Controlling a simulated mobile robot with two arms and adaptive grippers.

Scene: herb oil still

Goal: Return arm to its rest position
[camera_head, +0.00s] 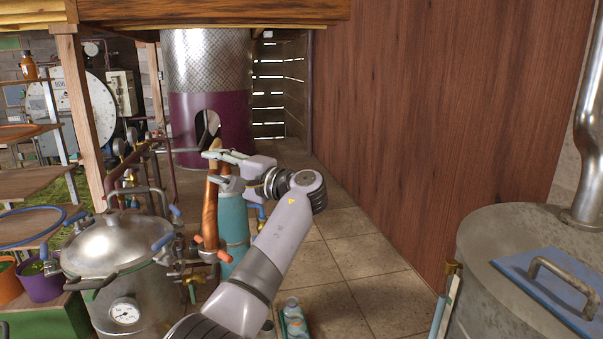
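My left arm (283,232) reaches up from the bottom of the head view, bent at the wrist. My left gripper (222,166) points left, in front of the top of an upright copper-coloured pipe (210,215) and a teal cylinder (234,225). I cannot tell whether it touches them. The fingers are small and seen from the side, so their opening is unclear. My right gripper is not in view.
A steel pot with a gauge (115,245) and red pipes with valves stand left of the arm. A large metal drum (520,260) stands at right. Small jars in a carrier (291,318) sit below the arm. Tiled floor (370,265) is clear beside the wooden wall (440,120).

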